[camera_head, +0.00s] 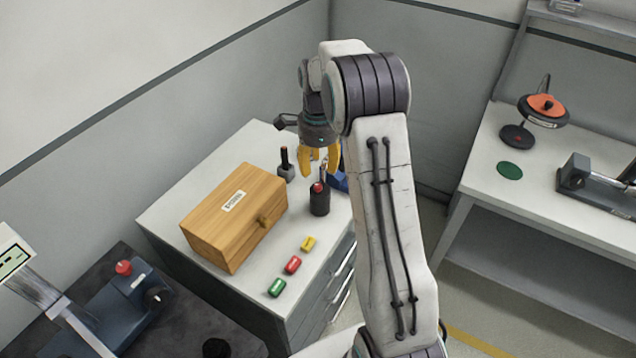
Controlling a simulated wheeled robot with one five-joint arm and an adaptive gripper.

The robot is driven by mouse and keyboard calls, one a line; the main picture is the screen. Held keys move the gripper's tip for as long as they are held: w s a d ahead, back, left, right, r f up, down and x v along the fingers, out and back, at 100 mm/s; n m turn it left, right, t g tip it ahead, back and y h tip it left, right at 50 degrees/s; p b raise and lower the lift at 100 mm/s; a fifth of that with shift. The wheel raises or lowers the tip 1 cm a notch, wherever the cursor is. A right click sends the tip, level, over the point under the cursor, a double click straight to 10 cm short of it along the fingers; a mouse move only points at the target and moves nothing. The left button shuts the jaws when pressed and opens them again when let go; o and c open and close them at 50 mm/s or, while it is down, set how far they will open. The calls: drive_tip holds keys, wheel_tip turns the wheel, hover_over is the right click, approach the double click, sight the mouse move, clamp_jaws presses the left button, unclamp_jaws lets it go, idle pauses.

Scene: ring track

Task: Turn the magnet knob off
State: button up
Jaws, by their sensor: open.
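My gripper (320,172) hangs with its yellow fingers apart, pointing down over the far right part of the white cabinet top. It is empty, above a black cylindrical holder (319,204) with red-tipped items in it. I cannot tell for sure which part is the magnet knob. A small grey block with a dark upright post (286,168) stands left of the gripper. A blue-grey device (125,305) at the lower left carries a red knob (123,267) and a black knob (154,297). My gripper is far from both knobs.
A closed wooden box (205,236) sits on the cabinet (160,208). Yellow (308,243), red (292,264) and green (276,287) pieces lie in front of it. A blue object (339,181) is partly hidden by my arm. The right bench (482,165) holds a pan-like item (542,112) and a metal device (590,188).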

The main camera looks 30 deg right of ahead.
sight(318, 185)
drive_tip(key=shift+f+m, duration=0.2)
drive_tip(key=shift+m, duration=0.2)
drive_tip(key=shift+f, duration=0.35)
drive_tip(key=shift+f+p, duration=0.8)
drive_tip(key=shift+f, duration=2.4)
drive_tip(key=shift+o, duration=0.2)
clamp_jaws()
